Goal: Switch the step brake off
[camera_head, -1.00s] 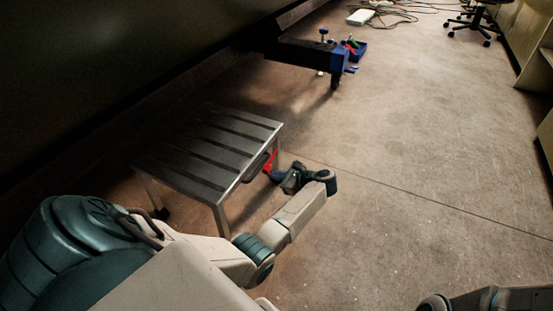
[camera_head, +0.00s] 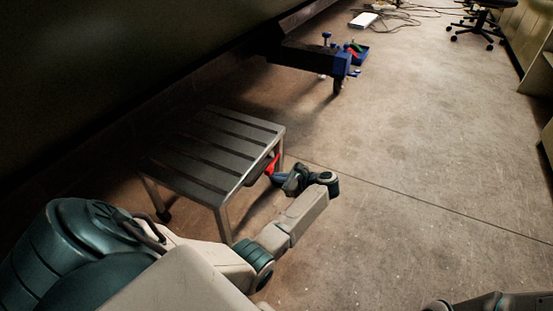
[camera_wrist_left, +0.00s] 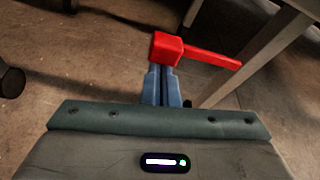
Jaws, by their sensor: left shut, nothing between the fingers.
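The step (camera_head: 213,150) is a low metal stool with a slatted top, at the left-centre of the head view. Its brake is a red lever (camera_head: 272,165) at the step's right side. In the left wrist view the red lever (camera_wrist_left: 208,54) has a block at its left end and a bar reaching right. My left gripper (camera_head: 277,177) is shut, its blue fingertips (camera_wrist_left: 162,82) together right at the red block, with nothing between them. I cannot tell if they touch it. My right gripper is not in view; only part of that arm shows at the bottom right.
A caster (camera_wrist_left: 11,81) shows at the left of the wrist view. The floor right of the step is clear.

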